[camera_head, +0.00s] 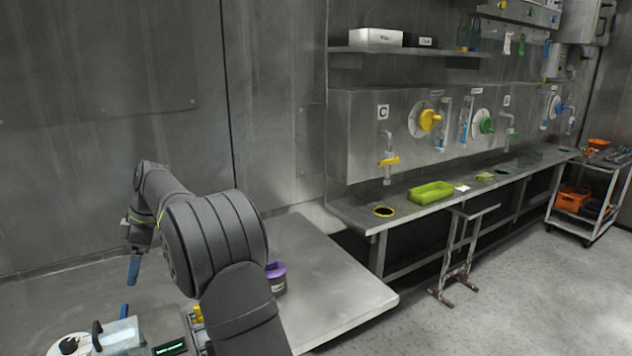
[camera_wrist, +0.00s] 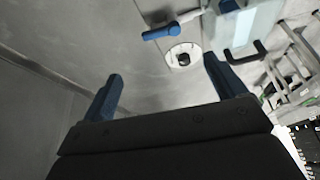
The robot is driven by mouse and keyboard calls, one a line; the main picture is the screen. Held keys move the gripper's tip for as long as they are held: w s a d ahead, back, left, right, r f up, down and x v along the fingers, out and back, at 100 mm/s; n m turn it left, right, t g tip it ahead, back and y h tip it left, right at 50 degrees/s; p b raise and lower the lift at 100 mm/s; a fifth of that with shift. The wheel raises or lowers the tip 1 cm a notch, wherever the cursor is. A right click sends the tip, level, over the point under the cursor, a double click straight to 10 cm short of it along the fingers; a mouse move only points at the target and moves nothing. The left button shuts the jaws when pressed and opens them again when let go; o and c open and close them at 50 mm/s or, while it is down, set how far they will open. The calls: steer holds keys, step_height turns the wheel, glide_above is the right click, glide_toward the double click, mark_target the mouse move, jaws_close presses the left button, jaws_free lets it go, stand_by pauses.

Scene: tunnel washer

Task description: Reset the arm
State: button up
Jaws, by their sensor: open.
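My gripper (camera_head: 133,270) hangs at the left in the head view, above the steel surface, with my arm bent over toward it. In the wrist view my gripper (camera_wrist: 160,90) shows two blue fingers set wide apart, with nothing between them. In the head view one blue finger shows and the other is hidden. A white disc with a black knob (camera_head: 68,345) lies below the gripper at the bottom left. The disc (camera_wrist: 183,56) also shows in the wrist view, beyond the fingertips. Nothing touches the fingers.
A device with a clear cover (camera_head: 120,335) and a black handle stands near the disc. A purple container (camera_head: 276,270) sits on the steel table (camera_head: 335,290), partly behind my arm. A trolley (camera_head: 590,190) stands far right.

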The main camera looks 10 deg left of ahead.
mark_target(126, 312)
steer(key=x, duration=1.3)
steer(key=shift+f, duration=0.1)
